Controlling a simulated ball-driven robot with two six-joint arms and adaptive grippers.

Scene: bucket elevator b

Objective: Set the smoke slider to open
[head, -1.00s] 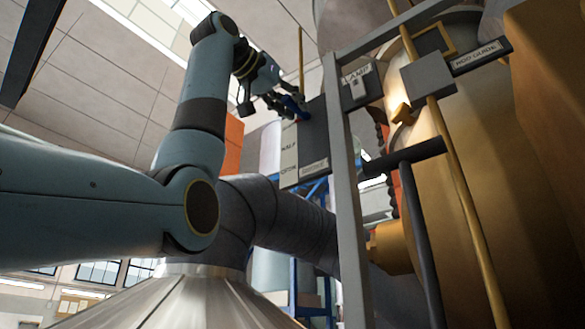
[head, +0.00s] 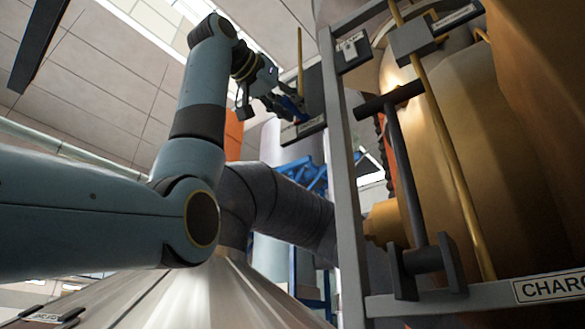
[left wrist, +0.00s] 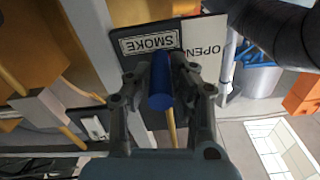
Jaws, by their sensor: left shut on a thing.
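The smoke slider's blue handle (left wrist: 160,82) sits between the fingers of my left gripper (left wrist: 160,74), which is shut on it. The dark slider panel (left wrist: 150,60) carries a SMOKE plate (left wrist: 150,43) and a pale strip with the word OPEN (left wrist: 212,50), both upside down in the left wrist view. In the head view my left gripper (head: 283,104) is at the panel's lower end (head: 304,128), partly covering the blue handle. My right gripper is out of view.
A grey upright post (head: 342,180) stands just right of the panel. A lamp switch plate (head: 350,48), a dark lever (head: 408,170), a brass rod (head: 445,165) and a CHARGE plate (head: 550,287) are further right. A large grey pipe (head: 290,205) runs below.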

